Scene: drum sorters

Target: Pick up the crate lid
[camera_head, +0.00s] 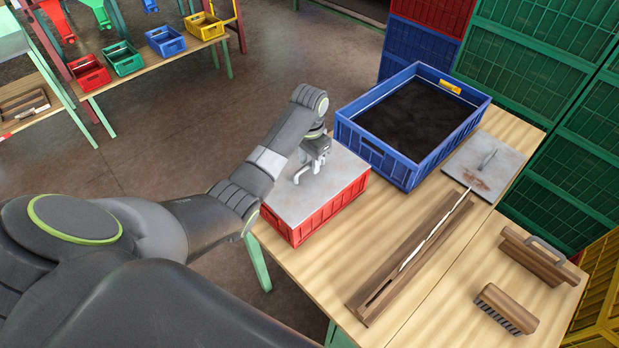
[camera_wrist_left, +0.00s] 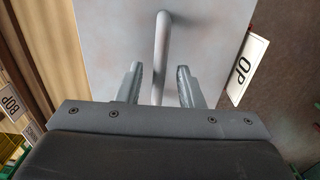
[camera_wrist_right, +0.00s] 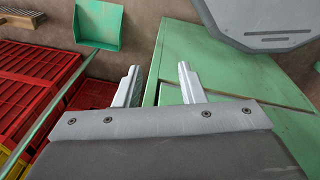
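A grey crate lid (camera_head: 322,190) lies flat on top of a red crate (camera_head: 318,218) at the near left corner of the table. In the left wrist view the lid (camera_wrist_left: 100,40) fills the middle, with its bar handle (camera_wrist_left: 162,45) running upright in the picture. My left gripper (camera_head: 311,172) is just above the lid. In its wrist view the left gripper (camera_wrist_left: 159,88) is open, with a finger on either side of the handle's line and a gap to each. My right gripper (camera_wrist_right: 160,85) is open and empty, away from the lid.
A blue crate (camera_head: 408,150) of dark material stands behind the red crate. A second grey plate with a handle (camera_head: 473,170), a long wooden trough (camera_head: 410,262), a brush (camera_head: 505,309) and a wooden float (camera_head: 540,255) lie on the table (camera_head: 440,300). Stacked crates (camera_head: 545,45) border the right.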

